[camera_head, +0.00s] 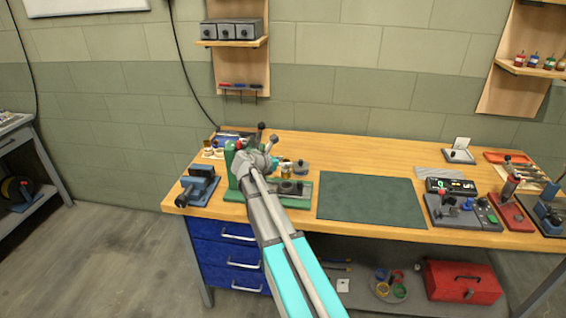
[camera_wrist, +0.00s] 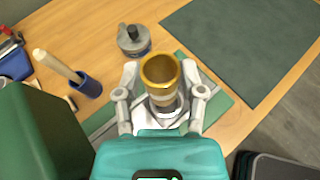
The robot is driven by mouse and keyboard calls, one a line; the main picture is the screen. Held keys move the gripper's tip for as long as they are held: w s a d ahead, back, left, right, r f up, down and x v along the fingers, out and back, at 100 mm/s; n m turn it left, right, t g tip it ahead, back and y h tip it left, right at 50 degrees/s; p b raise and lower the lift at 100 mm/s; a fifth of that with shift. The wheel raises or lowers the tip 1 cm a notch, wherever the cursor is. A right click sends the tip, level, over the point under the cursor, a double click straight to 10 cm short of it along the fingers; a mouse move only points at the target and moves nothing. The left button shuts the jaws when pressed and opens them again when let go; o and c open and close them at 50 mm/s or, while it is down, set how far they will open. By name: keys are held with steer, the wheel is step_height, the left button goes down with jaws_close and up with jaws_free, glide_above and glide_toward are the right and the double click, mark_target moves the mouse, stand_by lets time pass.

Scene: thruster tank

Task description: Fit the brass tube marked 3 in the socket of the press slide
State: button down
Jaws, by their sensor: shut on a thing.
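The brass tube (camera_wrist: 161,72) is between the fingers of my gripper (camera_wrist: 162,92) in the wrist view, its open round end facing the camera. No number can be read on it. In the head view a small gold patch of the tube (camera_head: 286,164) shows beside my gripper (camera_head: 274,163). The green press (camera_head: 232,168) stands at the bench's left part, its base (camera_head: 303,201) reaching right under my gripper. Dark and grey slide parts (camera_head: 290,188) sit on that base. The socket is not clearly seen, and I cannot tell whether the tube touches it.
A blue vise (camera_head: 198,186) is left of the press. In the wrist view, a grey knobbed pot (camera_wrist: 133,40) and a blue holder with a wooden handle (camera_wrist: 87,85) stand close by. A dark green mat (camera_head: 370,199) lies clear to the right. The press's green column (camera_wrist: 35,135) is close at left.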

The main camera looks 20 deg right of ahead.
mark_target(283, 174)
steer(key=shift+f+b, duration=2.5)
steer(key=shift+f, duration=0.15)
steer(key=shift+c, duration=0.6)
jaws_free()
steer(key=shift+s, duration=0.1)
steer(key=shift+s+a+f+m+y+p, duration=0.3)
steer(key=shift+s+a+m, duration=0.15)
steer(key=shift+s+m, duration=0.2)
steer(key=s+a+f+m+g+y+p, duration=0.2)
steer(key=s+a+m+y, duration=0.4)
steer(key=s+a+m, duration=0.4)
steer(key=s+a+f+m+g+y+p, duration=0.2)
steer(key=s+a+m+y, duration=0.4)
steer(key=s+a+m, duration=0.4)
steer(key=s+a+f+p, duration=0.1)
steer(key=s, duration=0.3)
steer(key=shift+a, duration=0.25)
